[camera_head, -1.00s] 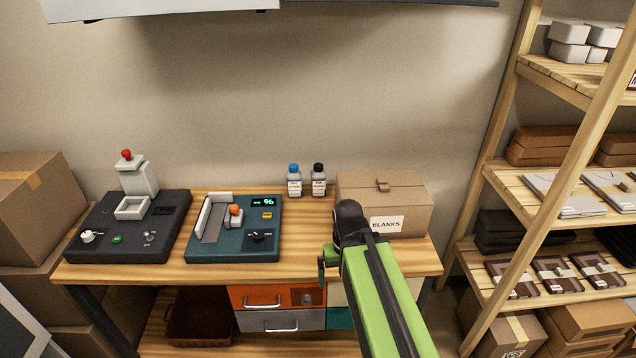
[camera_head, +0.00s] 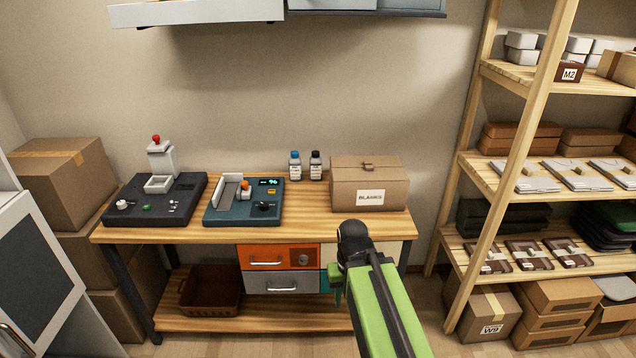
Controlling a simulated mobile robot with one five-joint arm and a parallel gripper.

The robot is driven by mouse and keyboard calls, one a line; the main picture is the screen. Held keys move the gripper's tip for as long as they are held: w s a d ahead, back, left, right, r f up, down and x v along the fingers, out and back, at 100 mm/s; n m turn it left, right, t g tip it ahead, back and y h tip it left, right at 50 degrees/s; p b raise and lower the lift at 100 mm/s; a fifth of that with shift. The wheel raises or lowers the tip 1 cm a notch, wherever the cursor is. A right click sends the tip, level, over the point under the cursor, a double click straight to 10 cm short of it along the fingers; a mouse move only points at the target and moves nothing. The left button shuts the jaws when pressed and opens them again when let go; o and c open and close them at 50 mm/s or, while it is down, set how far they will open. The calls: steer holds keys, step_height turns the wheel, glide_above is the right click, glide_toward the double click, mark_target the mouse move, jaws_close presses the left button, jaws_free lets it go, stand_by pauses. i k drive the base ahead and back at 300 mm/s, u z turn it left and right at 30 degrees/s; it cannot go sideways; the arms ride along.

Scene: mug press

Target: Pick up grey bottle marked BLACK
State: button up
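The grey bottle with a black cap (camera_head: 316,166) stands upright at the back of the wooden workbench (camera_head: 300,222), near the wall. Its label is too small to read. A similar bottle with a blue cap (camera_head: 295,166) stands just to its left. My green arm reaches up from the bottom of the picture, and its dark end (camera_head: 352,240) is in front of the bench, well short of the bottles. My gripper's fingers are mostly hidden behind the arm, so I cannot tell whether they are open.
A cardboard box marked BLANKS (camera_head: 368,186) stands right of the bottles. A teal device (camera_head: 243,205) and a dark press machine (camera_head: 154,199) stand to the left. Wooden shelves (camera_head: 512,147) stand at right. Wall cabinets (camera_head: 200,14) hang above. Floor shows at the bottom.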

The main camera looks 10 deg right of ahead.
mark_target(315, 161)
steer(key=k, duration=0.45)
steer(key=u, duration=0.35)
steer(key=i, duration=0.85)
steer(key=u, duration=0.8)
steer(key=i, duration=1.7)
steer(key=u, duration=0.35)
